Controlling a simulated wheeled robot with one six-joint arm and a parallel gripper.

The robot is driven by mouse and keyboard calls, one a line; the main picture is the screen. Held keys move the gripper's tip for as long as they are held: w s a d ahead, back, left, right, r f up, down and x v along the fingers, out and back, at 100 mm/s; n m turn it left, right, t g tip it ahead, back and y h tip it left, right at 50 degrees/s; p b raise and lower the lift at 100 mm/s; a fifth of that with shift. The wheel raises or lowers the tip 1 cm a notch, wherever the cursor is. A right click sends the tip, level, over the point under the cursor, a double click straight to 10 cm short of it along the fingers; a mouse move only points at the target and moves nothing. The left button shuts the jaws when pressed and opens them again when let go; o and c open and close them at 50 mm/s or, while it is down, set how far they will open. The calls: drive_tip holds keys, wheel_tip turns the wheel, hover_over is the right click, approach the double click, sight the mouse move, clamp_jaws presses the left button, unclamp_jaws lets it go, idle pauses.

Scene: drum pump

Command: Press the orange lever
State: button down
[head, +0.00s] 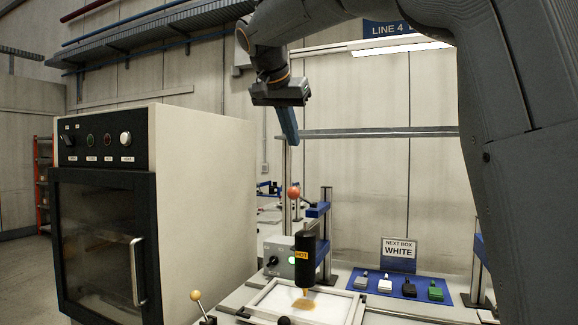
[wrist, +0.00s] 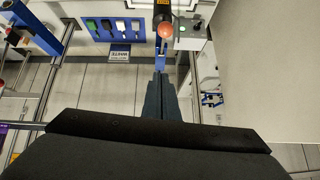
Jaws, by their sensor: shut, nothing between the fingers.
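My gripper (head: 293,142) is shut and empty, its blue-grey fingers pointing down above the bench; the closed fingers (wrist: 160,76) also show in the wrist view. A red-orange ball knob (head: 293,192) stands below the fingertips in the head view, beside the blue post of the press. In the wrist view the knob (wrist: 165,31) lies just beyond the fingertips, apart from them. A lever with a paler orange knob (head: 196,296) stands at the bench's front left. I cannot tell for certain which is the orange lever.
A black cylinder marked HOT (head: 305,258) hangs over a pale framed tray (head: 345,311). A control box (head: 280,262) with a green light is behind. A large oven (head: 200,190) stands left. Several small blocks lie on a blue mat (head: 452,299) by a WHITE sign (head: 398,252).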

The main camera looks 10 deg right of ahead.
drive_tip(key=w+f, duration=0.1)
drive_tip(key=f, duration=0.2)
drive_tip(key=w+d+f+p, duration=0.1)
drive_tip(key=w+f, duration=0.1)
drive_tip(key=f, duration=0.1)
drive_tip(key=w+d+f+p, duration=0.1)
drive_tip(key=f, duration=0.2)
drive_tip(key=shift+w+d+f, duration=0.15)
drive_tip(key=shift+s+a+f, duration=0.2)
drive_tip(key=shift+a+f, duration=0.05)
drive_tip(key=shift+f, duration=0.4)
